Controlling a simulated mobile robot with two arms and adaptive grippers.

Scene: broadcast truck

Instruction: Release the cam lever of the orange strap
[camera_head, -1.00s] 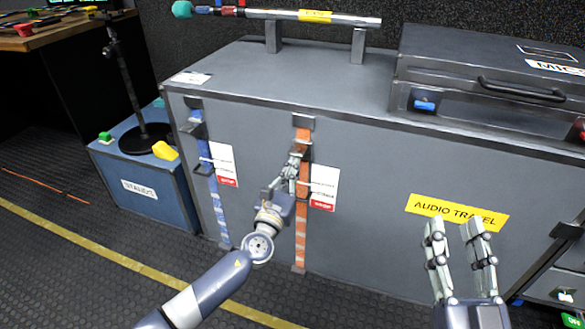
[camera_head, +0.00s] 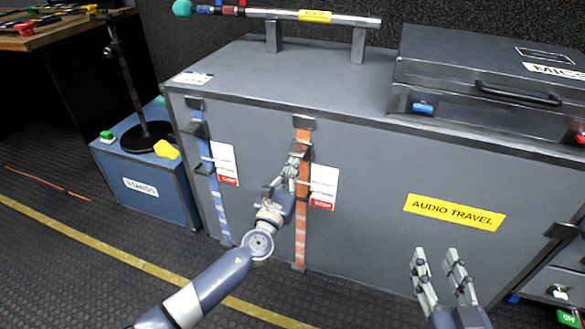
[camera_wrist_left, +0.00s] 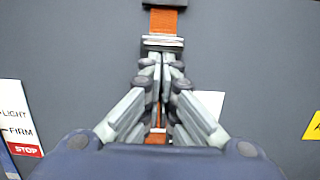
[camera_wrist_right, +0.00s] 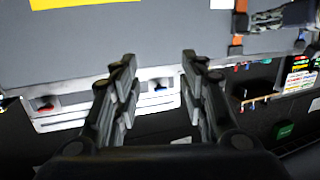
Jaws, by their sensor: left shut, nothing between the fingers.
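The orange strap (camera_head: 301,240) runs down the front of the large grey case, with its cam buckle and lever (camera_head: 299,148) near the top. In the left wrist view the strap (camera_wrist_left: 165,21) enters a metallic buckle (camera_wrist_left: 163,43) just ahead of the fingertips. My left gripper (camera_head: 294,165) is shut and empty, its tips at or just under the buckle; contact is not clear. It hides part of the strap. My right gripper (camera_head: 437,255) is open and empty in front of the case's right part; it also shows in the right wrist view (camera_wrist_right: 158,62).
A blue strap (camera_head: 213,190) with its own buckle is on the left. Printed cards (camera_head: 324,186) hang beside the straps. A blue stands box (camera_head: 145,175) stands at left, and a mics case (camera_head: 490,85) lies on top. Floor in front is clear.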

